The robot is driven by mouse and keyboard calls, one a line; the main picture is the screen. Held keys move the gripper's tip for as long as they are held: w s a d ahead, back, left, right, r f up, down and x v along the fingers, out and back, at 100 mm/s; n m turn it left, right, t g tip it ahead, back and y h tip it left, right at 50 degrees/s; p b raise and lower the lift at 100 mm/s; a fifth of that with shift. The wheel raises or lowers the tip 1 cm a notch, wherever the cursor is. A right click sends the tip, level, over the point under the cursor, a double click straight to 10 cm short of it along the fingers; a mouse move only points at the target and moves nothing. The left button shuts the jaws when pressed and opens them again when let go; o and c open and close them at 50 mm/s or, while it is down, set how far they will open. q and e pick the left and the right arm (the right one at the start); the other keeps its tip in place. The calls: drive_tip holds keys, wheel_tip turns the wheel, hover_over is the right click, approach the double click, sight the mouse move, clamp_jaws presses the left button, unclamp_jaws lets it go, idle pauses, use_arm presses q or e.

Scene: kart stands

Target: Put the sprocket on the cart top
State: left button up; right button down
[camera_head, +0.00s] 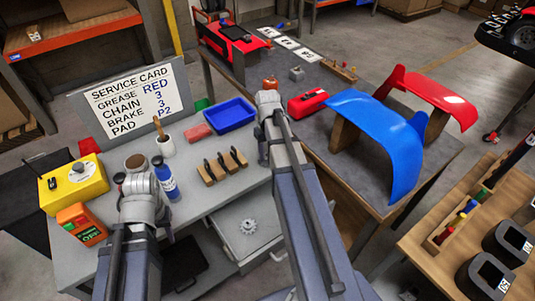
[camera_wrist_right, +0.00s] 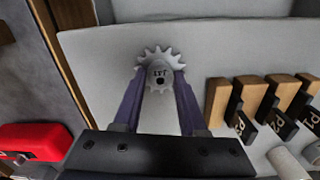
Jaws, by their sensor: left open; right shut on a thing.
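My right gripper (camera_wrist_right: 160,80) is shut on a grey toothed sprocket (camera_wrist_right: 158,60), whose hub carries a dark mark. Pale grey cart top (camera_wrist_right: 230,50) shows behind it in the right wrist view; I cannot tell whether the sprocket touches it. In the head view, my right arm hides the held sprocket over the right part of the cart top (camera_head: 200,202). Another grey sprocket (camera_head: 248,226) lies in the open drawer (camera_head: 236,246) below the front edge.
Black-and-wood brake pads (camera_head: 223,165) stand beside the held sprocket. A blue tray (camera_head: 229,115), blue bottle (camera_head: 165,178), white cup (camera_head: 165,146) and yellow box (camera_head: 73,183) occupy the cart top. A red case (camera_head: 308,101) and blue fender (camera_head: 378,125) are on the bench at right.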

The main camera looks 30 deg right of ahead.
drive_tip(key=c, duration=0.9)
unclamp_jaws()
drive_tip(key=shift+f, duration=0.15)
drive_tip(key=o, duration=0.4)
drive_tip(key=shift+o, duration=0.2)
wheel_tip(320, 180, up, 12)
drive_tip(key=p, duration=1.2)
drive_tip(key=shift+r, duration=0.2)
drive_tip(key=s+a+n, duration=0.2)
drive_tip(key=s+a, duration=0.4)
drive_tip(key=a, duration=0.8)
drive_tip(key=s+a+n+h, duration=0.1)
drive_tip(key=s+a, duration=0.5)
drive_tip(key=a, duration=0.8)
drive_tip(key=shift+s+a+n, duration=0.2)
drive_tip(key=shift+a+n, duration=0.2)
drive_tip(key=shift+n, duration=0.5)
